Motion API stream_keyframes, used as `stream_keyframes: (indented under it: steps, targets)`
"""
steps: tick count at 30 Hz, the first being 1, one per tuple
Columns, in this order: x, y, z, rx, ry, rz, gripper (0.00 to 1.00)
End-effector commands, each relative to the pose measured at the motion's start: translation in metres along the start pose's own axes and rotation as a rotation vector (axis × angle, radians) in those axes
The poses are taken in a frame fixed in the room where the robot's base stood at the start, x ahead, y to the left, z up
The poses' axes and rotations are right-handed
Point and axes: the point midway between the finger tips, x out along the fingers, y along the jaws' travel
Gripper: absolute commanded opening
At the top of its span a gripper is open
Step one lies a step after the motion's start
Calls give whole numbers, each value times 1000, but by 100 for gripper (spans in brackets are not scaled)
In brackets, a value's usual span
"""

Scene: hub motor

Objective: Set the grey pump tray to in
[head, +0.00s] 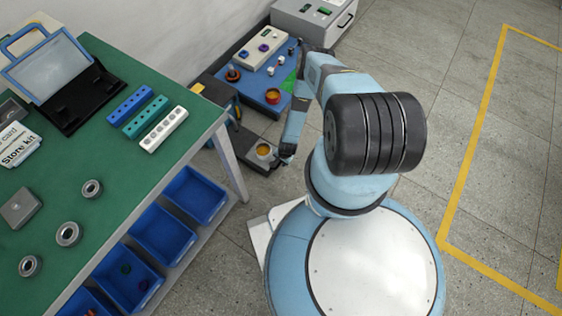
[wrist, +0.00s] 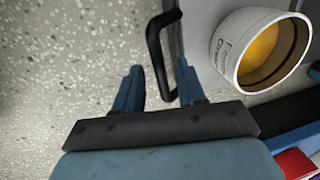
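The grey pump tray (wrist: 200,22) shows at the top of the wrist view, with a black bar handle (wrist: 154,45) on its left side. In the head view the tray (head: 245,150) sits low, sticking out beside the bench. A white cup (wrist: 232,62) with a label and a yellow-orange inside stands on it; it also shows in the head view (head: 264,150). My gripper (wrist: 159,68) is open, its two blue fingers on either side of the handle, with a gap visible at the left finger. In the head view my gripper (head: 286,155) is at the tray's right end, mostly hidden.
A green-topped bench (head: 110,190) with blue bins (head: 195,195) below stands left of the tray. A blue low table (head: 262,85) with small parts is behind it. A grey drawer unit (head: 312,20) is at the back. The floor to the right is clear.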

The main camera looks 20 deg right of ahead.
Motion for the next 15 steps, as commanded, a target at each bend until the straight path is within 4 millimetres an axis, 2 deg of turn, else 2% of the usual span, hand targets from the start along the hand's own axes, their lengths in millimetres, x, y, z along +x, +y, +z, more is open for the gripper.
stream_keyframes:
  steps: [6,15]
  targets:
    - [0,0,0,0,0,0,40]
    - [0,0,0,0,0,0,12]
